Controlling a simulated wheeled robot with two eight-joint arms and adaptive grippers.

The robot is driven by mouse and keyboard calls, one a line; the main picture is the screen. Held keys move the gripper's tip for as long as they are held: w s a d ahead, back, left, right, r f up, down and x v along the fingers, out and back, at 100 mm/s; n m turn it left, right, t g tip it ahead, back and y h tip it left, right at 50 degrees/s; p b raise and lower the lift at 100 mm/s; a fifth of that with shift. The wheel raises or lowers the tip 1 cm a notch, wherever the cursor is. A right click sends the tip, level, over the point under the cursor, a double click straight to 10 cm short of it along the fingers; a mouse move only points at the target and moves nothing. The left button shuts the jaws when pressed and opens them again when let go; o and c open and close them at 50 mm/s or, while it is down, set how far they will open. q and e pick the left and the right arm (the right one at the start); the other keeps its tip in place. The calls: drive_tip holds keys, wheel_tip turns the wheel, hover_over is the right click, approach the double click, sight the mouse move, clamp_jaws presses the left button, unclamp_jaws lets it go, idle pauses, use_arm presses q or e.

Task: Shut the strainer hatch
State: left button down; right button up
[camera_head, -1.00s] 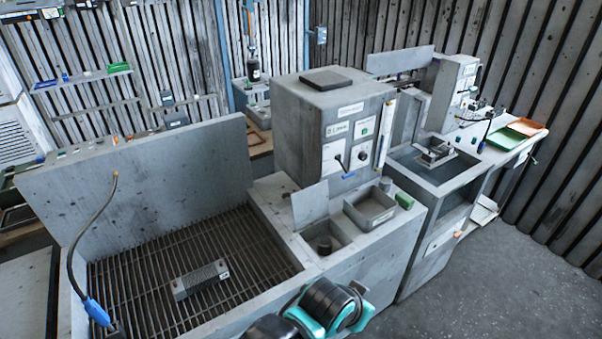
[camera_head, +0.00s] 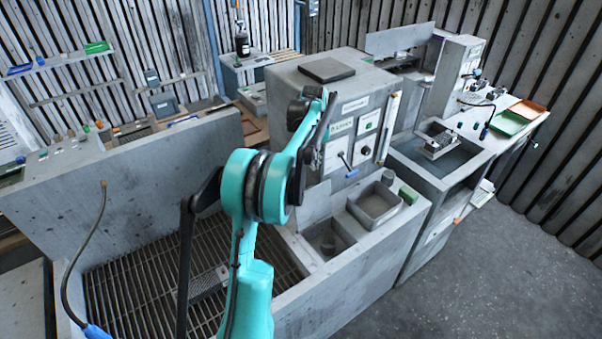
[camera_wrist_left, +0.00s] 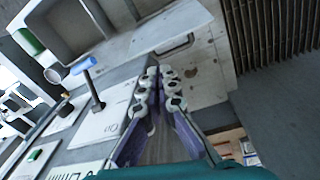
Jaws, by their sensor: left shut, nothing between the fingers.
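The strainer hatch (camera_head: 314,206) is a plain grey plate standing raised at the back of a square opening (camera_head: 327,238) in the bench top. My arm hides part of its left side. In the left wrist view a pale plate (camera_wrist_left: 165,30) beyond the fingertips looks like the hatch. My left gripper (camera_head: 314,165) is above and behind the hatch, beside the control box front. It also shows in the left wrist view (camera_wrist_left: 158,78), its fingers together and empty. I cannot tell whether it touches the hatch. My right gripper is not in view.
A grey control box (camera_head: 332,85) with a blue-tipped lever (camera_head: 347,164) stands close behind the gripper. An open grey tray (camera_head: 374,205) and a small green block (camera_head: 408,194) are right of the hatch. A slatted basin (camera_head: 130,290) lies left.

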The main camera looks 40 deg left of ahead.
sight(311, 203)
use_arm(q)
drive_tip(key=a+f+n+g+p, duration=0.1)
drive_tip(key=a+f+n+p, duration=0.25)
drive_tip(key=a, duration=0.55)
drive_tip(key=d+f, duration=0.4)
drive_tip(key=f, duration=0.5)
drive_tip(key=shift+s+f+m+h+b, duration=0.15)
drive_tip(key=shift+s+m+h+b, duration=0.2)
drive_tip(key=shift+h, duration=0.05)
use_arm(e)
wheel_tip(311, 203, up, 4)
use_arm(q)
drive_tip(key=shift+a, duration=0.1)
drive_tip(key=shift+d, duration=0.2)
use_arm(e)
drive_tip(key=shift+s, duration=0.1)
